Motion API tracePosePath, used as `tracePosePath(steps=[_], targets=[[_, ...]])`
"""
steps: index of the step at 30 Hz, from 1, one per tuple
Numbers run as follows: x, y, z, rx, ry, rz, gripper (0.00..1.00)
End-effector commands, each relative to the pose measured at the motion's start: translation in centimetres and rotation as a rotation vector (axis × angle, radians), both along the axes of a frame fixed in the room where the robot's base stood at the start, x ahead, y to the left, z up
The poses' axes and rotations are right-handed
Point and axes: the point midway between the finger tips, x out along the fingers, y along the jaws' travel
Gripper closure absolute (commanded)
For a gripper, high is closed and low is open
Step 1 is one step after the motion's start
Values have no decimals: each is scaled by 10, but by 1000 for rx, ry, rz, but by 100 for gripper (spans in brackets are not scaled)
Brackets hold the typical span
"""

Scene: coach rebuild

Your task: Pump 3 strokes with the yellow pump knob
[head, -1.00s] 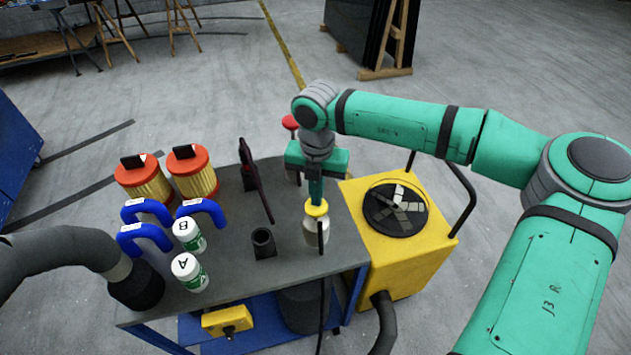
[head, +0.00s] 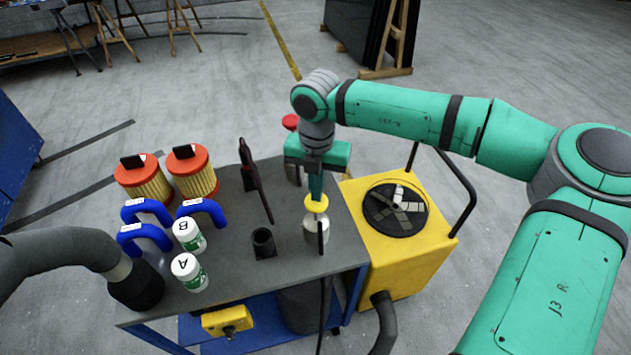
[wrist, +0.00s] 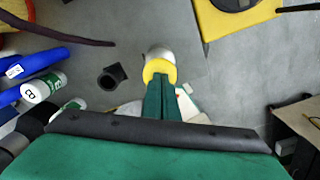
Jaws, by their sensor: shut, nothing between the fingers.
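The yellow pump knob (head: 316,204) sits on top of a pale, silvery pump bottle (head: 316,231) standing near the right edge of the grey cart top. My gripper (head: 315,194) is directly above the knob, pointing down, with its green fingers shut together and nothing between them. The fingertips appear to touch or nearly touch the knob's top; exact contact is hard to tell. In the wrist view the knob (wrist: 159,69) shows just beyond the shut fingertips (wrist: 160,84), which cover part of it. The bottle's upper part shows behind it.
A black cup-like holder (head: 264,243) stands left of the bottle. White bottles A (head: 189,272) and B (head: 189,236), blue hoses (head: 205,208) and yellow filters (head: 197,180) are farther left. A yellow machine (head: 405,245) adjoins the cart's right side.

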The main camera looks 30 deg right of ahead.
Motion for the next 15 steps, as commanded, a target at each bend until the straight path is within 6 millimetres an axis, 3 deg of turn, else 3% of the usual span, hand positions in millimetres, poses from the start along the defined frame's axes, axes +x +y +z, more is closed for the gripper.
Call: tracePosePath(steps=[15], targets=[[0,0,40,-1,1,-1,100]])
